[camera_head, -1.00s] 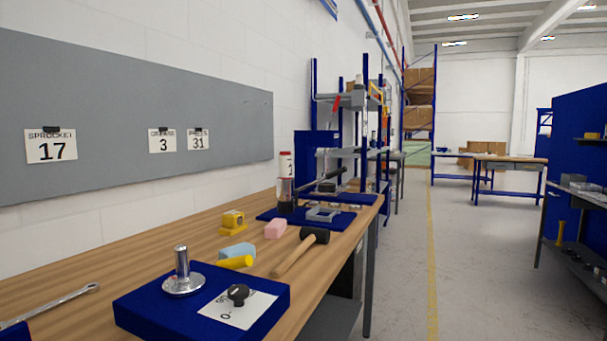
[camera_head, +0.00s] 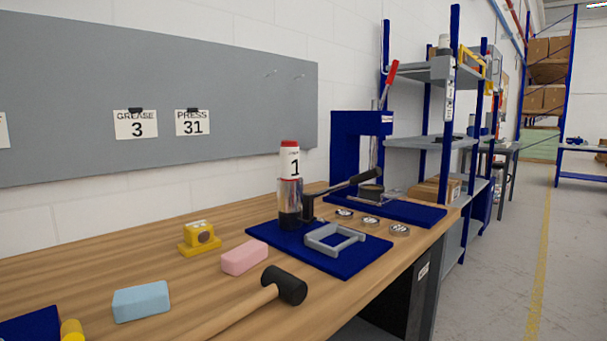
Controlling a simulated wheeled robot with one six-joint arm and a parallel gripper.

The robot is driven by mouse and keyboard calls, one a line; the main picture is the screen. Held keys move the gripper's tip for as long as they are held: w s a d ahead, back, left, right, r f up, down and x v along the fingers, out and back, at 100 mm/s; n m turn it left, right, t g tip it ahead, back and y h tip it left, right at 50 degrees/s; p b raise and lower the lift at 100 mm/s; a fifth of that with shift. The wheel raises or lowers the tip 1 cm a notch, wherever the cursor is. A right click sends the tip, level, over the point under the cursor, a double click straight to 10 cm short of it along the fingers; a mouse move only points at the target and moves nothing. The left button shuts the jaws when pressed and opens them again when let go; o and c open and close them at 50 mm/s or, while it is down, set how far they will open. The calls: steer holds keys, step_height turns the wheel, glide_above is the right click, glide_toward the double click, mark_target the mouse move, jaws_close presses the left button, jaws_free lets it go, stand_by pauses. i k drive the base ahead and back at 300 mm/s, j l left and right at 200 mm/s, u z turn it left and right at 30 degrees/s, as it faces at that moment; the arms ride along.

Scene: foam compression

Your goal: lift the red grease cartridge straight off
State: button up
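The grease cartridge (camera_head: 290,163) has a white label with a "1" and a red cap. It stands upright on a clear and dark cylinder (camera_head: 290,202) at the back of a blue plate (camera_head: 345,262) on the wooden bench. A dark lever handle (camera_head: 350,184) is beside that cylinder and rises to the right. How the cartridge joins the cylinder cannot be made out. My gripper is not in view.
On the bench (camera_head: 130,260) are a mallet (camera_head: 284,286), a pink block (camera_head: 244,257), a light blue block (camera_head: 141,301) and a yellow device (camera_head: 200,237). A grey frame (camera_head: 334,239) lies on the plate. A blue press (camera_head: 358,150) stands behind. Floor is open at right.

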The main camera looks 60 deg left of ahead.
mark_target(290, 149)
steer(key=i+u, duration=0.2)
steer(key=u, duration=0.2)
steer(key=i+u, duration=0.15)
steer(key=u, duration=0.3)
steer(key=i+l+u, duration=0.1)
steer(key=u, duration=0.3)
steer(key=i, duration=0.1)
